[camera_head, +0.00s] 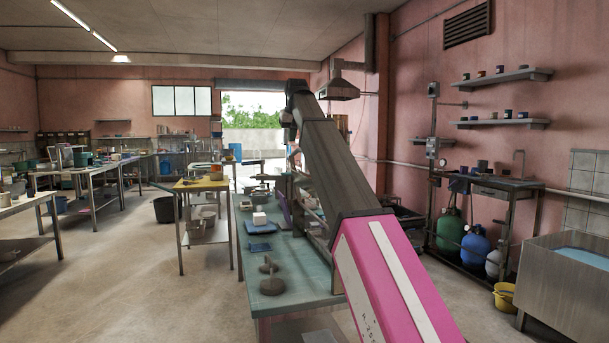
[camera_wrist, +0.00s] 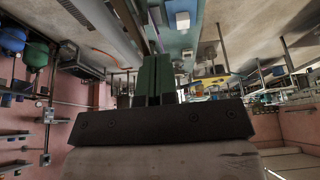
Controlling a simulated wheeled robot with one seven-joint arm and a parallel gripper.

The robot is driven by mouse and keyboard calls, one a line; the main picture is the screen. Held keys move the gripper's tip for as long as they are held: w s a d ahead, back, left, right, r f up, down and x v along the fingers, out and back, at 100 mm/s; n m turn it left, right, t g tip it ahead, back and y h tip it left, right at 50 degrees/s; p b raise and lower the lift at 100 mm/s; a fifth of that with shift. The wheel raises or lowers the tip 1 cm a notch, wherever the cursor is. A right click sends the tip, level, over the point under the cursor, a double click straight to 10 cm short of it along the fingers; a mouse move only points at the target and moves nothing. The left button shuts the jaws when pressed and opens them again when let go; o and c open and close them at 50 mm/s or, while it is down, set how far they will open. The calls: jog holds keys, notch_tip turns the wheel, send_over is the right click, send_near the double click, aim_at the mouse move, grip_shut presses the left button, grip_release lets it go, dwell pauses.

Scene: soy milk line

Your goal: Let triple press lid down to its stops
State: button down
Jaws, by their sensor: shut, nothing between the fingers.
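I cannot single out the triple press or its lid with certainty in either view. My gripper (camera_wrist: 155,62) shows in the wrist view with its two green fingers together, shut and empty. In the head view my pink and grey arm crosses the middle, and I cannot make out the gripper there. A long teal-topped table (camera_head: 291,263) stands below and left of my arm. On it are a white block (camera_head: 259,218), a blue flat item (camera_head: 259,228) and grey round pieces (camera_head: 272,285). My arm hides part of the table's right side.
A yellow-topped table (camera_head: 203,184) stands left of the teal one, with floor between them. Steel tables (camera_head: 92,172) stand farther left. On the right are a sink stand (camera_head: 495,182), gas cylinders (camera_head: 475,247), a yellow bucket (camera_head: 504,298) and a water tank (camera_head: 566,285).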

jog(key=shift+f, duration=0.15)
notch_tip(320, 180, down, 5)
jog(key=shift+f, duration=0.1)
dwell(0.8)
jog(key=shift+d, duration=0.1)
